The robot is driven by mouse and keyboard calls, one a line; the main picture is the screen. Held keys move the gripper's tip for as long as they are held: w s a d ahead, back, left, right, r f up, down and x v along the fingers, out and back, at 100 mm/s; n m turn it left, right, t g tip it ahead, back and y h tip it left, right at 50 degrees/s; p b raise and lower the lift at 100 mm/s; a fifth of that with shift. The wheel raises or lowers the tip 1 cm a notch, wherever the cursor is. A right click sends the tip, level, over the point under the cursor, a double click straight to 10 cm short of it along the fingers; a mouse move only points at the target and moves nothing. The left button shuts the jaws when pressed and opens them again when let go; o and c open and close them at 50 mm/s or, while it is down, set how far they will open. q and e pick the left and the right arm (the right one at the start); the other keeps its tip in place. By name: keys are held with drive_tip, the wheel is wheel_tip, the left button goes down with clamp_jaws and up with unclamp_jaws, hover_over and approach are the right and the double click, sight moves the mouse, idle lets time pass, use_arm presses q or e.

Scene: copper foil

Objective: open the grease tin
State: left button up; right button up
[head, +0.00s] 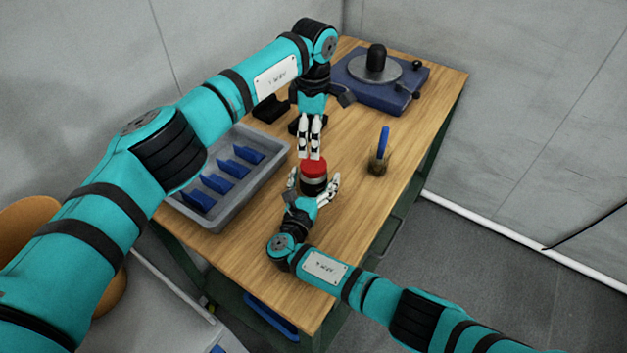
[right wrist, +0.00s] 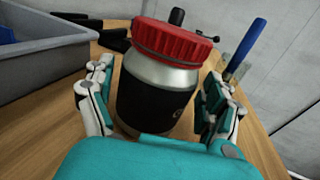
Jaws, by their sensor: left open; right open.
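The grease tin (right wrist: 155,98) has a black body, a silver shoulder and a red lid (right wrist: 175,42). It stands on the wooden table with the lid on; the lid also shows in the head view (head: 314,168). My right gripper (head: 314,182) is open, with one finger on each side of the tin's body. In the right wrist view a gap shows beside the right finger; contact at the left finger is unclear. My left gripper (head: 314,156) points down, open, with its fingertips just above or at the lid. Whether they touch it I cannot tell.
A grey tray (head: 262,172) with blue dividers is left of the tin. A blue-handled brush-like tool (head: 383,145) stands to the right. A blue machine with a round plate (head: 350,68) sits at the back. Bare table (head: 350,215) lies right of the tin.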

sight(315, 163)
drive_tip(key=shift+w, duration=0.1)
drive_tip(key=shift+c, duration=0.2)
clamp_jaws()
use_arm(q)
drive_tip(key=m, duration=0.7)
drive_tip(key=shift+d, duration=0.1)
drive_tip(key=m, duration=0.6)
drive_tip(key=shift+f+m, duration=0.3)
drive_tip(key=shift+f, duration=3.7)
